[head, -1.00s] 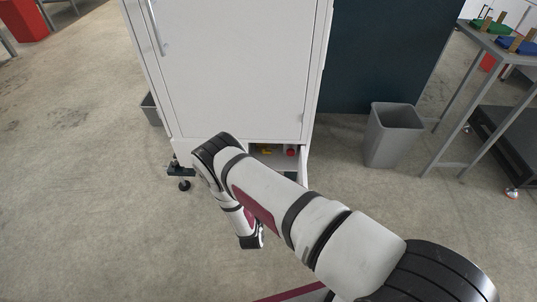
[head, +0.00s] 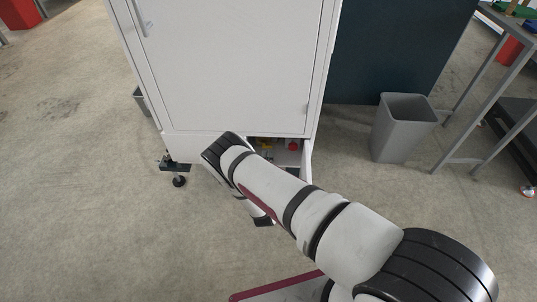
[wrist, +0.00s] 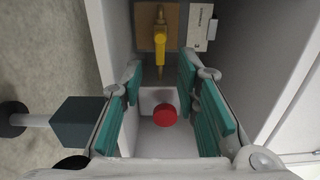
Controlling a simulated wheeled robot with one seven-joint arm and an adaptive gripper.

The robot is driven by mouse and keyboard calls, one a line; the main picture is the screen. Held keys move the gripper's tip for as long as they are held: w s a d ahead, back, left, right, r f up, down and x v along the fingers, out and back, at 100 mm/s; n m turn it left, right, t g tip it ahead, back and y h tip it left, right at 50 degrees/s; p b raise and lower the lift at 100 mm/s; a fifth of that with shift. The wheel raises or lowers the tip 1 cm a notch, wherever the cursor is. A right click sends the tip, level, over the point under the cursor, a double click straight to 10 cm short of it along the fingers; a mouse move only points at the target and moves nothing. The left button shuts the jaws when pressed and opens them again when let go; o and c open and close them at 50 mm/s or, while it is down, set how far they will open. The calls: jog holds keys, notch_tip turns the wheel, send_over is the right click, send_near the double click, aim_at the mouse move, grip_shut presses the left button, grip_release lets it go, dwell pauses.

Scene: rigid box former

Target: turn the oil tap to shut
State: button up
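In the wrist view a yellow lever (wrist: 159,45), which looks like the oil tap handle, points toward me from a tan plate (wrist: 146,12) at the back of a compartment. My gripper (wrist: 160,76) is open, with its teal-padded fingers on either side, and the lever's tip is close to the gap between the fingertips. I cannot tell whether they touch. A round red knob or cap (wrist: 165,115) on a pale block shows between the fingers. In the head view small yellow (head: 266,145) and red (head: 293,146) parts show in the low opening; my arm hides the gripper.
The white cabinet (head: 230,65) stands above the low opening, whose side walls are close to the gripper. A labelled white box (wrist: 202,22) is beside the tan plate. A cabinet foot (head: 178,181) is at left. A grey bin (head: 403,127) and a metal table stand right.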

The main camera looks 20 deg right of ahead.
aim_at(269, 147)
jog(key=shift+b+x, duration=0.7)
jog(key=shift+x, duration=1.55)
grip_shut()
